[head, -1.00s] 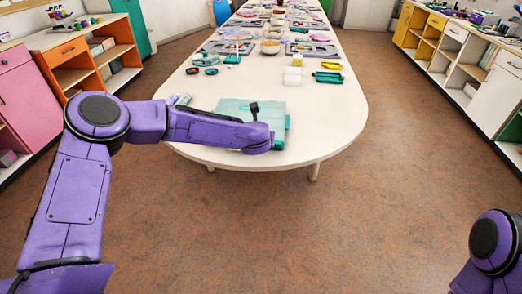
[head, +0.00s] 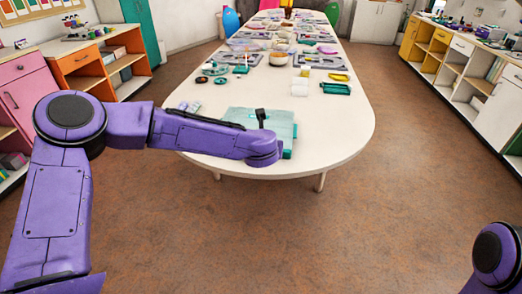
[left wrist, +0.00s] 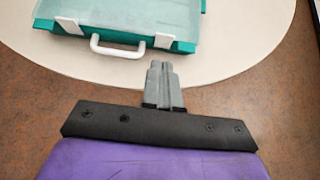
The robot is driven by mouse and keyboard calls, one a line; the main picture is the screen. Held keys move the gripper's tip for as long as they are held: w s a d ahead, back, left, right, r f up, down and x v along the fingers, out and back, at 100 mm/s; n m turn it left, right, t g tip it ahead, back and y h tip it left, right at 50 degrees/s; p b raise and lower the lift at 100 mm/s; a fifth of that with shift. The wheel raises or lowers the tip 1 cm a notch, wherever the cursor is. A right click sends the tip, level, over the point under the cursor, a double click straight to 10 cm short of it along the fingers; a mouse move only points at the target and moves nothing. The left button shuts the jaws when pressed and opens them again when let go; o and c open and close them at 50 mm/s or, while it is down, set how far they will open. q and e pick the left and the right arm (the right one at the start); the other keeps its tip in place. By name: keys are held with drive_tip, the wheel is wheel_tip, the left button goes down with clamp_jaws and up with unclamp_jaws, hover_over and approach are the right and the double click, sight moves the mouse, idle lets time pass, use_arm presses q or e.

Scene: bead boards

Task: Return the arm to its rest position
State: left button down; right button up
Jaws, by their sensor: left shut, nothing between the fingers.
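My left arm (head: 190,130) reaches in from the left over the near end of the table in the head view, and its gripper is hidden there. In the left wrist view my left gripper (left wrist: 160,68) is shut and empty, with its fingers pointing toward the table edge. A teal case (left wrist: 120,18) with a white handle and white latches lies on the table ahead of the fingers, apart from them. In the head view the case (head: 287,120) is partly covered by my left arm. My right arm (head: 492,255) shows only at the lower right corner; its gripper is out of view.
The long white table (head: 345,140) holds several boards, trays and a bowl (head: 278,58) further back. A green tray (head: 336,88) lies right of centre. Shelves (head: 85,70) stand at the left and cabinets (head: 460,65) at the right. The brown floor (head: 380,230) in front is clear.

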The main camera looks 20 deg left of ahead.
use_arm(q)
drive_tip(key=s+d+r+m, duration=0.1)
drive_tip(key=s+r+m, duration=0.25)
drive_tip(key=m, duration=0.25)
drive_tip(key=s+a+f+m+g, duration=0.1)
drive_tip(key=s+f+m, duration=0.5)
drive_tip(key=f+m, duration=0.3)
drive_tip(key=s+f+m, duration=0.6)
drive_tip(key=s+f, duration=0.1)
drive_tip(key=f, duration=0.4)
drive_tip(key=s+a+f+m+g, duration=0.2)
drive_tip(key=s+a+f+m, duration=0.1)
drive_tip(key=s, duration=0.5)
drive_tip(key=s+a+f+m+g, duration=0.2)
drive_tip(key=s+f, duration=0.4)
drive_tip(key=s, duration=0.3)
drive_tip(key=s+a+f+m+g+y, duration=0.1)
drive_tip(key=s+a+f+m, duration=0.3)
drive_tip(key=s, duration=0.4)
drive_tip(key=shift+s+a+f+m+g, duration=0.2)
drive_tip(key=shift+a+f+m+g, duration=0.15)
drive_tip(key=shift+m, duration=0.45)
